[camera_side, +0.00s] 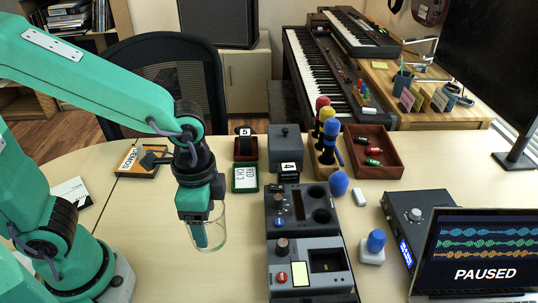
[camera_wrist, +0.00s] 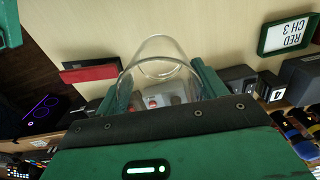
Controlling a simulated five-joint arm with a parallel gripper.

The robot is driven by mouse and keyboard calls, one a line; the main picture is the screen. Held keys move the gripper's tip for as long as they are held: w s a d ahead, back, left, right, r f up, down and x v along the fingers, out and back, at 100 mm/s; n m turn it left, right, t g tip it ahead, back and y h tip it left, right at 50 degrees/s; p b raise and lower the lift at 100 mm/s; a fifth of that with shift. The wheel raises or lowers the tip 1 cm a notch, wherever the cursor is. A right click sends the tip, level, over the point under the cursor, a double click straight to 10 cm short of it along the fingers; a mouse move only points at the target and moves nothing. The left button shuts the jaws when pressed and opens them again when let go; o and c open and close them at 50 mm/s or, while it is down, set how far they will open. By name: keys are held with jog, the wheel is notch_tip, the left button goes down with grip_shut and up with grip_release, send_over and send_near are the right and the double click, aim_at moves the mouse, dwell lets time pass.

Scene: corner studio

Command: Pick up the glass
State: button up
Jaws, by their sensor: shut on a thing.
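A clear drinking glass (camera_side: 221,232) is at my gripper (camera_side: 202,230) in the side view, left of the grey consoles. My gripper points down and is shut on the glass, with one green finger showing against its wall. In the wrist view the glass (camera_wrist: 160,52) lies between the two green fingers of my gripper (camera_wrist: 157,85), its rounded outline reaching beyond them. The glass looks upright and empty. I cannot tell whether its base touches the table.
Grey consoles (camera_side: 310,262) stand right of the glass, with a green-framed sign (camera_side: 245,179) behind it. A wooden tray (camera_side: 390,143) and colored microphones (camera_side: 328,128) are farther back. A laptop (camera_side: 478,250) is at the right. The table (camera_side: 160,225) left of the glass is clear.

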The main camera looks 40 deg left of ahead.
jog(key=shift+s+d+r, duration=0.2)
jog(key=shift+d+r, duration=0.05)
jog(key=shift+d, duration=0.05)
jog(key=shift+w, duration=0.1)
dwell(0.5)
